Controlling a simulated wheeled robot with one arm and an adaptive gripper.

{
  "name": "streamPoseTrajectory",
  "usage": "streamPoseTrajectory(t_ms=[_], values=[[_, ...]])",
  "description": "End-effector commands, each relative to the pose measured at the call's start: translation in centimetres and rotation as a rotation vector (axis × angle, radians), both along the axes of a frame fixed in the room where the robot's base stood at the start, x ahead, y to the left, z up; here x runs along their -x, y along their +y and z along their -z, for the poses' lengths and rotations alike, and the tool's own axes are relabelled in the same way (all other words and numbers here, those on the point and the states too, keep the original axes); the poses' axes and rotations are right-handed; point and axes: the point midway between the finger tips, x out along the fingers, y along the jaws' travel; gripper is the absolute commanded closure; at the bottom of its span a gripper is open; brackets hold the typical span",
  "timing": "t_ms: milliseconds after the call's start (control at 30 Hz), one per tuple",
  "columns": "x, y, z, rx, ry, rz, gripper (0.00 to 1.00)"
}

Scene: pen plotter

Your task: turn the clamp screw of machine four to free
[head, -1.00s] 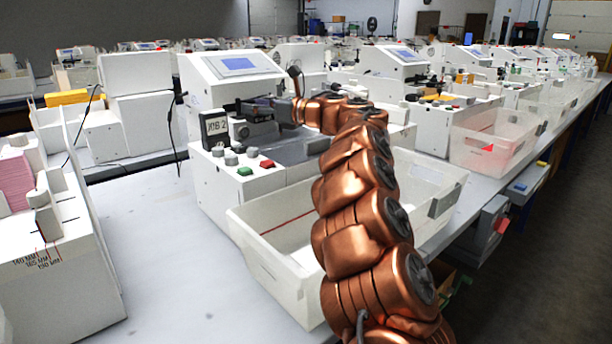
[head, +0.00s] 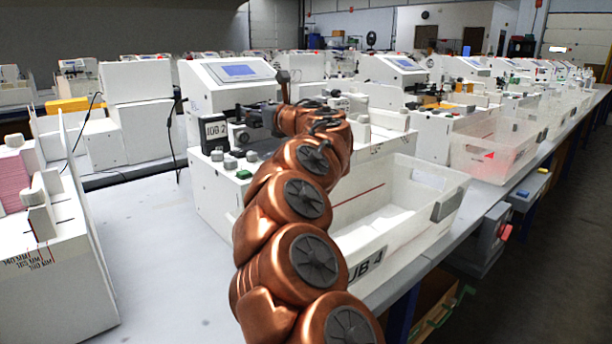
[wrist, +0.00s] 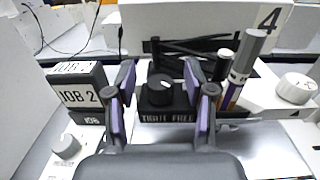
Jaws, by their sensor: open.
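The clamp screw (wrist: 160,88) is a black knob with a pale mark on top. It sits on a black block whose front label (wrist: 167,118) reads TIGHT FREE; I cannot tell exactly where the mark points. My gripper (wrist: 160,70) is open, with its purple-padded fingers at the left and right of the knob and gaps showing between. Machine four (wrist: 268,20) carries a large 4 on its back panel. In the head view the white machine (head: 208,92) has a blue screen, and my copper arm hides much of its front.
A JOB 2 block (wrist: 77,88) stands left of my fingers. Pens (wrist: 243,65) and a white knob (wrist: 297,87) are close on the right. A clear bin (head: 440,172) stands beside the machine. The bench at the left front (head: 150,260) is bare.

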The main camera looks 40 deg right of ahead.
Motion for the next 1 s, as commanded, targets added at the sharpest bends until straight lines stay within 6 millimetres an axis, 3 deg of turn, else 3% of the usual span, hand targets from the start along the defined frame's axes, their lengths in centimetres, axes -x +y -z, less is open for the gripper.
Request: streamPoseTrajectory(t_ms=[1000], values=[[-0.15, 0.23, -0.19, 0.001, 0.002, 0.543, 0.47]])
